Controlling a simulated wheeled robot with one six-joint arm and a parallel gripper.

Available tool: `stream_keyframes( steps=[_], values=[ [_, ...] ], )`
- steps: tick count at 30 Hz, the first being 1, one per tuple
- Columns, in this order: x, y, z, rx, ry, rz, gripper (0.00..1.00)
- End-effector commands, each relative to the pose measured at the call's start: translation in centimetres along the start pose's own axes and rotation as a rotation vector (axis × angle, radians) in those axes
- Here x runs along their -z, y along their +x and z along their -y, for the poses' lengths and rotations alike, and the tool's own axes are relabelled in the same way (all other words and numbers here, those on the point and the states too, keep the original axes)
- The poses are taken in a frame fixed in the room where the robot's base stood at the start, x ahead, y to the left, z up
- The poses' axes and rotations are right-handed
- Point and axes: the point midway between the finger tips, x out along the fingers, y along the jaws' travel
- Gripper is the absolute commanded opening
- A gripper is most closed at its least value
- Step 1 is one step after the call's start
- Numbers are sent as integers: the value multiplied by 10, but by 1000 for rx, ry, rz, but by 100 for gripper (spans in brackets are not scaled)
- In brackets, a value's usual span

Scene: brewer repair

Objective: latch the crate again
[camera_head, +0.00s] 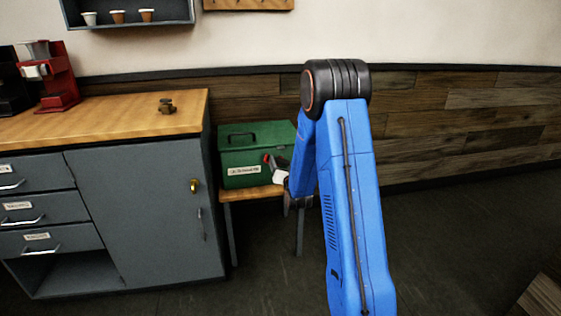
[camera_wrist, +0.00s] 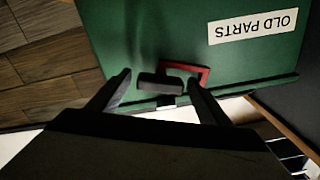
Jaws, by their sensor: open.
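The green crate (camera_head: 236,157) stands on a small wooden stand, and its lid looks down. In the wrist view its green face (camera_wrist: 140,30) shows upside down, with an OLD PARTS label (camera_wrist: 252,26). A red latch piece (camera_wrist: 204,72) and a dark bar (camera_wrist: 160,83) sit near the crate's edge. My gripper (camera_wrist: 158,77) is open, one finger on each side of the dark bar. I cannot tell whether the fingers touch it. In the head view my gripper is small beside the crate's right front and partly hidden by my arm.
The wooden stand (camera_head: 246,193) is low, between a grey cabinet (camera_head: 140,205) at left and my arm. A brass padlock (camera_head: 194,185) hangs on the cabinet door. A small dark object (camera_head: 167,106) and a red brewer (camera_head: 58,85) are on the counter.

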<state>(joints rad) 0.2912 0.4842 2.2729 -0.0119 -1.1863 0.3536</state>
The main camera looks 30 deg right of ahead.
Motion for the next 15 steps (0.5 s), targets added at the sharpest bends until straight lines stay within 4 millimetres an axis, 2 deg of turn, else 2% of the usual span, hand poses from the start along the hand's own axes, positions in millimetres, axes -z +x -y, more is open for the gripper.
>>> stream_keyframes(
  steps=[10, 11, 15],
  values=[
    [0, -1, 0, 0, 0, 0, 72],
    [0, -1, 0, 0, 0, 0, 67],
    [0, -1, 0, 0, 0, 0, 34]
  ],
)
